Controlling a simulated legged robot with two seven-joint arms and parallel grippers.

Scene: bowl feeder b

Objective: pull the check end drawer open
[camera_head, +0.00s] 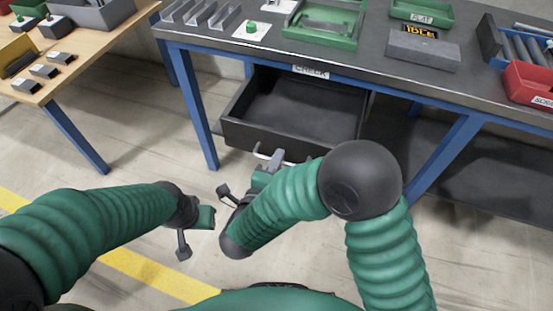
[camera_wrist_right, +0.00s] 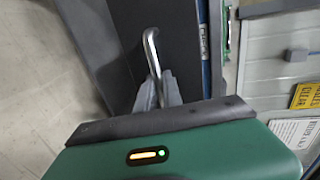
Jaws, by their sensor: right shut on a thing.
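The check end drawer (camera_head: 250,133) is a dark, empty drawer that stands pulled out under the workbench, below the CHECK label (camera_head: 311,70). Its metal bar handle (camera_head: 259,153) is on the front; the handle also shows in the right wrist view (camera_wrist_right: 151,48). My right gripper (camera_head: 273,160) is at the drawer front, shut on the handle; its grey fingers (camera_wrist_right: 158,92) close around the bar in the right wrist view. My left gripper (camera_head: 207,217) hangs to the left, apart from the drawer; its fingers are not clear enough to judge.
The dark workbench top (camera_head: 375,65) holds a green tray (camera_head: 322,40), a grey IDLE block (camera_head: 423,50) and a red bin (camera_head: 528,86). Blue legs (camera_head: 197,120) flank the drawer. A wooden table (camera_head: 75,45) stands at left. Floor before the drawer is open.

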